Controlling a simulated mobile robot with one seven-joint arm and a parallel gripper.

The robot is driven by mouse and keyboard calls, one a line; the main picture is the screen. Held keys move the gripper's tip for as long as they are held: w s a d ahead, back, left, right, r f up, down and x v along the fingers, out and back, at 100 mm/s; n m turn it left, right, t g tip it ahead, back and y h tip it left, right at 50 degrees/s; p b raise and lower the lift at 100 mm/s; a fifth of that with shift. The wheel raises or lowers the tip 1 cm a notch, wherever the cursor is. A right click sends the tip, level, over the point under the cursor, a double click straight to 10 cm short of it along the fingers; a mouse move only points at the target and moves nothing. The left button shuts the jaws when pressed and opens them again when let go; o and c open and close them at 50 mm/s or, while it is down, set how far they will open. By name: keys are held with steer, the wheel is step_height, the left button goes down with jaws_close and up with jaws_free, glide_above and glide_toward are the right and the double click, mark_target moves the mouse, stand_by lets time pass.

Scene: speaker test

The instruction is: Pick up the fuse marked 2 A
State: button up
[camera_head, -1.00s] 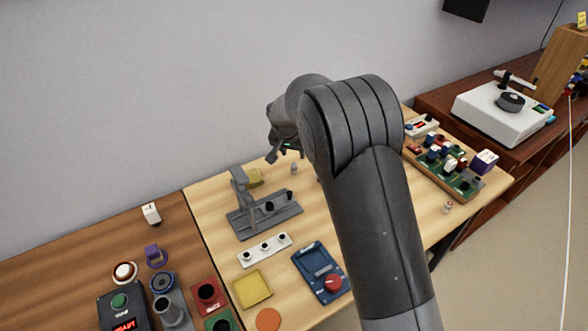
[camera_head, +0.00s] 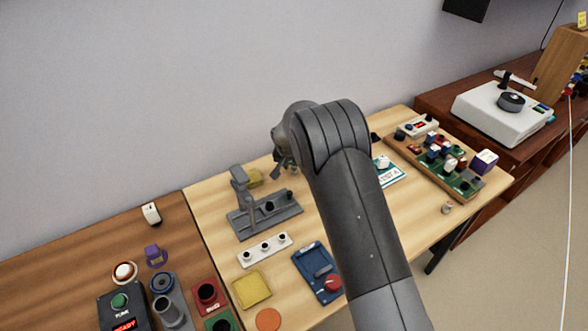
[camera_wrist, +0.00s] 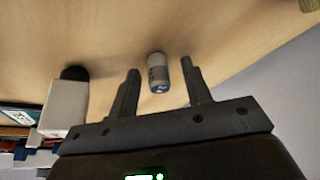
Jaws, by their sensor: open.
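A small pale grey cylinder with a blue end (camera_wrist: 158,73), which looks like a fuse, shows in the wrist view. Its marking is too small to read, so I cannot tell whether it says 2 A. My gripper (camera_wrist: 160,67) is open, with one finger on each side of the cylinder in the picture; I see gaps on both sides. In the head view my gripper (camera_head: 285,163) is low near the back of the light table, partly hidden by my arm. Another small pale cylinder (camera_head: 447,208) stands near the table's right front edge.
A grey press-like stand (camera_head: 265,215), a white strip with black holes (camera_head: 264,249), a yellow tray (camera_head: 252,288) and a blue device (camera_head: 318,272) are left of my arm. A teal-edged card (camera_head: 390,172) and a green board (camera_head: 455,178) are right of it. The wall is close behind.

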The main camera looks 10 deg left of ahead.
steer(key=shift+c, duration=0.6)
jaws_close()
steer(key=shift+r, duration=0.15)
